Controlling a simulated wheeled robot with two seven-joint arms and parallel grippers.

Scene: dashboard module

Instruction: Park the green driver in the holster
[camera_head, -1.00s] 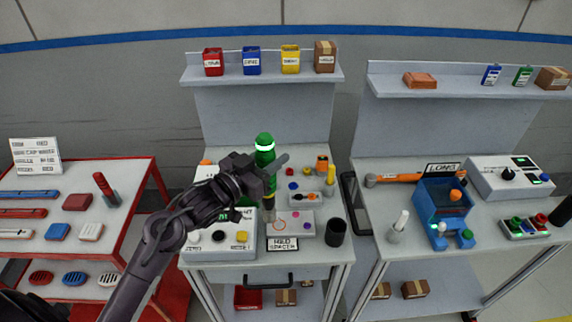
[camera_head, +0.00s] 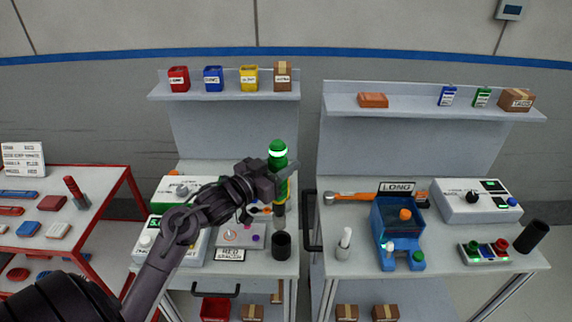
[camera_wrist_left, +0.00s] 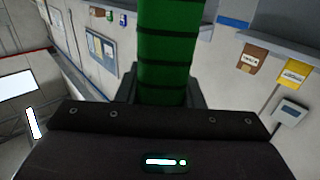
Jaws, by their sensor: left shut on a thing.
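My left gripper (camera_head: 281,183) is shut on the green driver (camera_head: 278,156), which stands upright in the jaws with a glowing ring near its top. In the left wrist view its green ribbed body (camera_wrist_left: 167,50) rises between the fingers. Its grey lower end (camera_head: 279,213) points down, in line with a black open-topped cup (camera_head: 281,246) on the middle bench, which looks like the holster. I cannot tell the gap between tip and cup. My right gripper is not in view.
Beside the cup is a grey plate with a sign (camera_head: 231,254). The arm hides part of the middle bench (camera_head: 262,278). On the right bench are a white bottle (camera_head: 343,246), a blue fixture (camera_head: 399,222), an orange-handled tool (camera_head: 352,197) and another black cylinder (camera_head: 532,236).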

